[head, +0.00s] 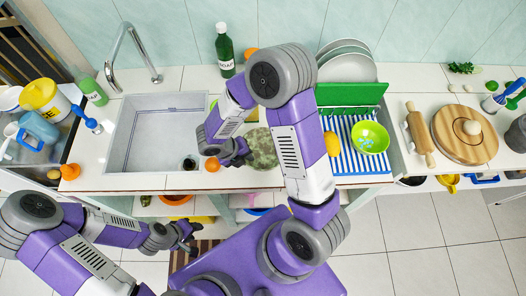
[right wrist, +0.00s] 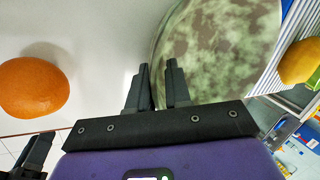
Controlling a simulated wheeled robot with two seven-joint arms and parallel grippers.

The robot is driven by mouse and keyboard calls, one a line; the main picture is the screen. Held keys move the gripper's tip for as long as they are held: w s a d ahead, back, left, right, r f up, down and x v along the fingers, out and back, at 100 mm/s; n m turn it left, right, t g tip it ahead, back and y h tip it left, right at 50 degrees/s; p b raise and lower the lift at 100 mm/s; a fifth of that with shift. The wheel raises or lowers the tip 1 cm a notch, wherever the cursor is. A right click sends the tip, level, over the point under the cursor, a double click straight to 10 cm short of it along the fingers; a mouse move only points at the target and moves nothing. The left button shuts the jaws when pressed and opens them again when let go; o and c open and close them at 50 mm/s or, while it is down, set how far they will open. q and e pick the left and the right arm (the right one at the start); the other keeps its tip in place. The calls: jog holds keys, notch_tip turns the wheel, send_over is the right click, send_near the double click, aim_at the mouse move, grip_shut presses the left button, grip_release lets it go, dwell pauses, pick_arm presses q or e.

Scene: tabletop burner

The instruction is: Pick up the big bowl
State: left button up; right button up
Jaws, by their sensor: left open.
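A large round bowl (head: 262,148) with a mottled green camouflage pattern sits on the counter right of the sink, partly covered by my right arm. In the right wrist view the bowl (right wrist: 220,50) fills the upper right. My right gripper (head: 246,157) is at the bowl's left edge. In the right wrist view its fingers (right wrist: 156,76) stand a little apart, with the bowl's edge between them; whether they press on it is unclear. A smaller bright green bowl (head: 369,140) stands on a striped cloth. My left gripper (head: 191,237) is open and empty, low in front of the counter.
An orange (head: 212,164) lies left of the right gripper, also in the right wrist view (right wrist: 34,88). A yellow lemon (head: 332,144) lies right of the bowl. A green dish rack (head: 350,94) with plates stands behind. The sink (head: 150,140) is at left.

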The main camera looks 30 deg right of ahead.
grip_shut()
